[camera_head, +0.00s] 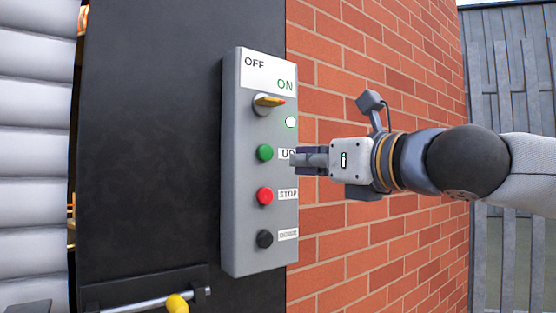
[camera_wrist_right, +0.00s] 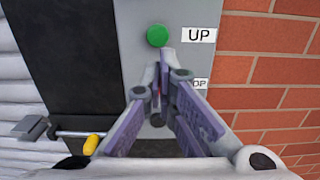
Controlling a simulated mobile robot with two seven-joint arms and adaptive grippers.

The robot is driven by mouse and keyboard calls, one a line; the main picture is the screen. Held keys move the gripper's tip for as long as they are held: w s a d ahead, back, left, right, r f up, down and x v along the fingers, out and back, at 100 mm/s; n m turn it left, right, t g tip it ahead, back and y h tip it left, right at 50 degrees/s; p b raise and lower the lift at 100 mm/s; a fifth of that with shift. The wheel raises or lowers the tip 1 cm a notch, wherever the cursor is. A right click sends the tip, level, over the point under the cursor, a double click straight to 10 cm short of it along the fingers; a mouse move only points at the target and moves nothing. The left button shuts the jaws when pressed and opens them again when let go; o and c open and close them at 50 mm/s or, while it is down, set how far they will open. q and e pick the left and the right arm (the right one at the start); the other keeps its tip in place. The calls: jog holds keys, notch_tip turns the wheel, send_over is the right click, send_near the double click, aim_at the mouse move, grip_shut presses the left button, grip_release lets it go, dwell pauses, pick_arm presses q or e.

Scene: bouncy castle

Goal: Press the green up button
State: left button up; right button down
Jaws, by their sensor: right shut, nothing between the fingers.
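The green up button (camera_head: 265,152) is a round knob on a tall grey control box (camera_head: 240,230), beside the "UP" label. It also shows in the right wrist view (camera_wrist_right: 157,36), just beyond and above the fingertips. My right gripper (camera_head: 298,158) is shut and empty. In the head view it comes in from the right, at about the button's height, with its tips in front of the "UP" label. In the right wrist view its closed fingers (camera_wrist_right: 160,66) point at the box just below the green button, apparently apart from it. My left gripper is not in view.
A brick wall (camera_head: 350,270) stands right.

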aim_at(268, 159)
jog(key=x, duration=0.3)
jog(key=p+x, duration=0.1)
jog(key=x, duration=0.2)
jog(key=shift+a+r, duration=0.1)
jog(key=shift+r, duration=0.15)
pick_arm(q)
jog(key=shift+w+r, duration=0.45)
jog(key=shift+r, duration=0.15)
pick_arm(e)
jog(key=shift+w+a+f, duration=0.15)
jog(key=shift+w+a, duration=0.05)
jog(key=shift+w, duration=0.15)
